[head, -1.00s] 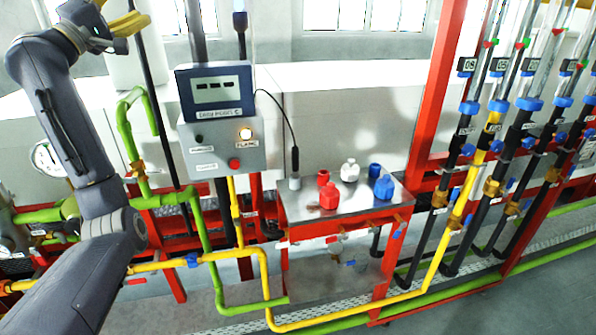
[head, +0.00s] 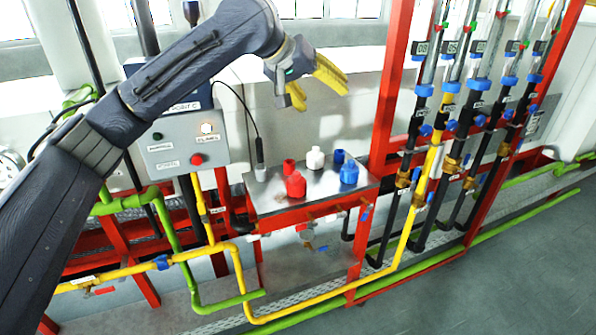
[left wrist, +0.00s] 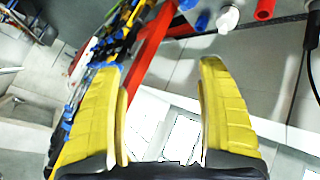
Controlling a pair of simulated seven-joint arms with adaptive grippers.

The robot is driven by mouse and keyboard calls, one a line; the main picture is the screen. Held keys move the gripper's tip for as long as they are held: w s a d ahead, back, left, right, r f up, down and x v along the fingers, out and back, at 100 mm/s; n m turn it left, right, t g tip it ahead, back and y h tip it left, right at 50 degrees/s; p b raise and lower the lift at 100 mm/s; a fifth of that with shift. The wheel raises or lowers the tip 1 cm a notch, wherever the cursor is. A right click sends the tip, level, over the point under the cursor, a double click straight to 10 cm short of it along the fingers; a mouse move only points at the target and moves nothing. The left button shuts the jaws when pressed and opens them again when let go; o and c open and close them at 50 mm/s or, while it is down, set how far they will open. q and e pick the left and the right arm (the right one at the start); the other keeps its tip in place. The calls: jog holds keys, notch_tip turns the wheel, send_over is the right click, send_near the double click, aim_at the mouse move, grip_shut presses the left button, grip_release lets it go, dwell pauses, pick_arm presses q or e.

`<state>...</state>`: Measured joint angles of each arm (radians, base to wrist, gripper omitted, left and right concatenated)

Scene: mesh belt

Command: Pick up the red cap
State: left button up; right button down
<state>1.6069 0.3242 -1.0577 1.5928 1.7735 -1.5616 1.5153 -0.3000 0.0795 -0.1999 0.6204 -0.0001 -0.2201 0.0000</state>
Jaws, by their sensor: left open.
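The red cap (head: 289,166) is a small red cylinder at the back left of the metal-topped stand, behind a red bottle (head: 296,184). In the left wrist view a red cylinder (left wrist: 265,10), apparently the cap, is cut by the top edge, right of a white bottle. My left gripper (head: 318,86) has yellow fingers, spread apart and empty, in the air above and behind the stand. In the left wrist view the open fingers (left wrist: 162,72) have nothing between them but background. My right gripper is not in view.
On the stand (head: 263,205) are a white bottle (head: 315,158), a blue cap (head: 339,156), a blue bottle (head: 349,172) and a grey piece (head: 261,174). A control box (head: 185,145) stands left. Red posts (head: 391,90) and vertical pipes rise at right.

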pick_arm(q)
notch_tip(320, 180, down, 10)
jog(key=a+g+y, duration=0.1)
jog(key=a+y, duration=0.1)
jog(key=y, duration=0.5)
send_near(296, 182)
jog(key=shift+g, duration=0.3)
jog(key=x, duration=0.8)
jog(key=shift+w+d+f, duration=0.1)
jog(key=shift+w+f, duration=0.05)
jog(key=shift+f, duration=0.05)
jog(key=shift+x, duration=2.2)
jog(key=shift+w, duration=0.15)
jog(key=shift+c, duration=0.2)
jog(key=shift+r, duration=0.1)
jog(key=c, duration=1.2)
